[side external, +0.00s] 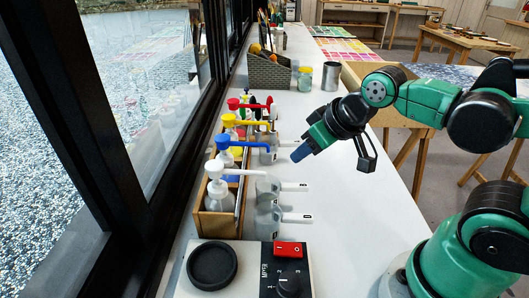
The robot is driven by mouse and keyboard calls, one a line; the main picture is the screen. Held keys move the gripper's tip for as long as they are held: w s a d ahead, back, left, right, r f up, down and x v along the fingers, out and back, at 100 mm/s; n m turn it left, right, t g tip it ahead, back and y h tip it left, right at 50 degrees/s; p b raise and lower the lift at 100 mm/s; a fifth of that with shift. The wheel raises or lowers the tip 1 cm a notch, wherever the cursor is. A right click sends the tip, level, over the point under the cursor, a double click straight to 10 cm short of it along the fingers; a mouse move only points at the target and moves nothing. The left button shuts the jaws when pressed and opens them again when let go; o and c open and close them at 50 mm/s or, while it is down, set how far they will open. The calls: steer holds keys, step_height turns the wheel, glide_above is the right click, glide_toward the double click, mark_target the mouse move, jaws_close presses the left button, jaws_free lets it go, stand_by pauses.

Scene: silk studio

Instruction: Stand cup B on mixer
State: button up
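The mixer (252,283) is at the bottom, with a round black pad (212,265) on its left, and a red switch and dark dial on its right. Several small cups with flat handles stand in a row beside the pump bottles. The two nearest are one cup (267,220) just behind the mixer and another cup (266,188) behind it. Their handles point right. The handle letters are too small to read surely, so I cannot tell which is cup B. My gripper (302,152) is right of the farther cups, tilted down-left near a handle. Its finger gap is unclear; contact cannot be told.
A wooden rack (216,225) holds pump bottles with white, blue, yellow and red tops along the window side. Farther back are a grey basket (268,72), a jar (305,79) and a metal tin (331,76). The white counter right of the cups is clear.

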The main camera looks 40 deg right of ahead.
mark_target(297, 185)
steer(key=shift+o, duration=1.4)
steer(key=shift+w+d+n+g, duration=0.1)
steer(key=shift+w+n+g, duration=0.05)
steer(key=shift+n+g, duration=0.15)
steer(key=f+n+g, duration=0.1)
steer(key=n, duration=0.1)
steer(key=w+f+n+g, duration=0.1)
steer(key=n+g, duration=0.1)
steer(key=w+d+f+n+g, duration=0.1)
steer(key=n+g, duration=0.1)
steer(key=shift+d+f+n, duration=0.1)
steer(key=shift+f+n, duration=0.2)
steer(key=shift+n, duration=0.1)
steer(key=shift+d+f+n+g, duration=0.1)
steer(key=shift+f+n+g, duration=0.35)
steer(key=shift+n+g, duration=0.15)
steer(key=shift+f, duration=3.1)
steer(key=shift+c, duration=0.2)
jaws_close()
